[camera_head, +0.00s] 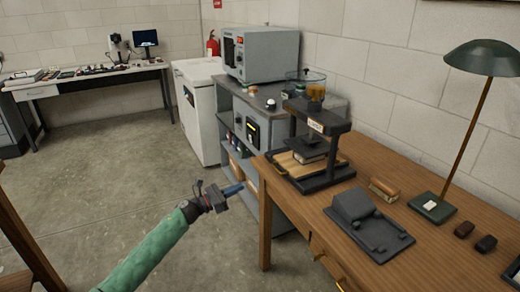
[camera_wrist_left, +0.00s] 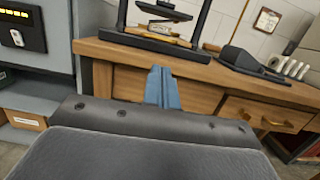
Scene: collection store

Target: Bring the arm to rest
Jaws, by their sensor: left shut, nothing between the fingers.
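My left gripper (camera_head: 234,189) reaches in from the lower left on its green-sleeved arm (camera_head: 150,250). It is in the air over the floor, in front of the grey cabinet and left of the wooden table (camera_head: 300,215). Its blue fingers are together with nothing between them. In the left wrist view the shut fingers (camera_wrist_left: 162,88) point toward the table's front edge and drawers, apart from them as far as I can tell. My right gripper is in neither view.
On the table stand a black press (camera_head: 310,150), a dark grey device (camera_head: 365,220), a brown block (camera_head: 384,188) and a green lamp (camera_head: 485,58). A grey cabinet (camera_head: 262,190) adjoins the table. A wooden edge (camera_head: 25,245) stands at lower left. The middle floor (camera_head: 110,170) is clear.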

